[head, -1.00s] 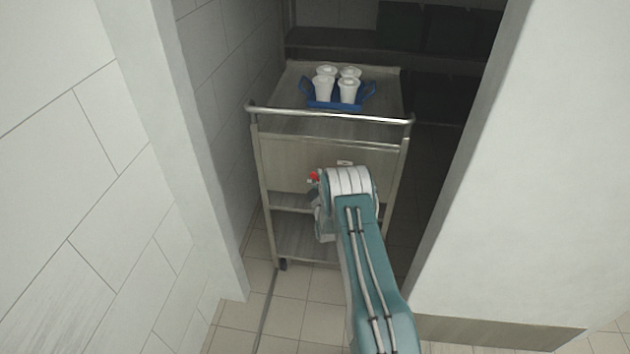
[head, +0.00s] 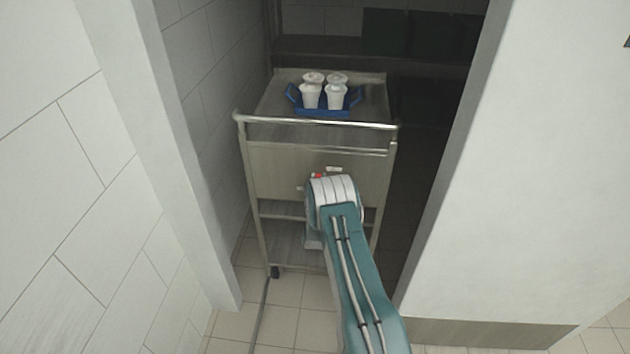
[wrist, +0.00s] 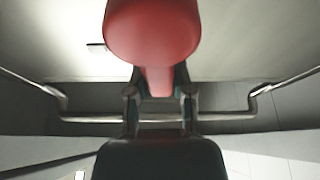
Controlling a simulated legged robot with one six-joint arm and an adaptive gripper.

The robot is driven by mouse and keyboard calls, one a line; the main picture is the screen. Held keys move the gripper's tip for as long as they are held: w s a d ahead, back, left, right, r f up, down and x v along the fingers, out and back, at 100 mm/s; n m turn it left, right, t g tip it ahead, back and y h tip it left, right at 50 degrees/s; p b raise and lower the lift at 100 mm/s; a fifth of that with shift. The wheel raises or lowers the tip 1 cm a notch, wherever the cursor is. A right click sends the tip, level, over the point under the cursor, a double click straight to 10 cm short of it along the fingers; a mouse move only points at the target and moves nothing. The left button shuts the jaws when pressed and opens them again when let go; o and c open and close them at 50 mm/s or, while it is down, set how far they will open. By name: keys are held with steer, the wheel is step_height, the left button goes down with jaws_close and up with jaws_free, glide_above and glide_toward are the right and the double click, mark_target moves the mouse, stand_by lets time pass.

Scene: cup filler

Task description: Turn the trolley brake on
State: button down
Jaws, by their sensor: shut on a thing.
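The trolley (head: 270,168) stands in the recess with its handrail toward me. The red knob of the brake lever (head: 318,176) shows just above my arm, in front of the trolley's front panel. In the wrist view the red knob (wrist: 152,30) is large at the top centre, with its narrower red stem below. My gripper (wrist: 160,92) has a finger on either side of the stem and is shut on it. In the head view my own arm hides the fingers.
A blue tray (head: 322,111) with several white cups (head: 337,96) stands on the trolley top. A wall (head: 165,130) is close on the left and a white wall end (head: 530,180) on the right. Tiled floor (head: 285,300) is clear in front.

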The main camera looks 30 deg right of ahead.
steer(key=shift+s+d+f+m+g+h, duration=0.1)
steer(key=shift+s+f+m+g+h, duration=0.05)
steer(key=shift+m, duration=0.3)
steer(key=shift+s+d+f+m+g+h, duration=0.1)
steer(key=shift+m+g+h, duration=0.05)
steer(key=shift+m, duration=0.3)
steer(key=shift+c, duration=2.4)
jaws_free()
steer(key=shift+r, duration=0.1)
steer(key=v, duration=1.2)
steer(key=shift+w, duration=0.1)
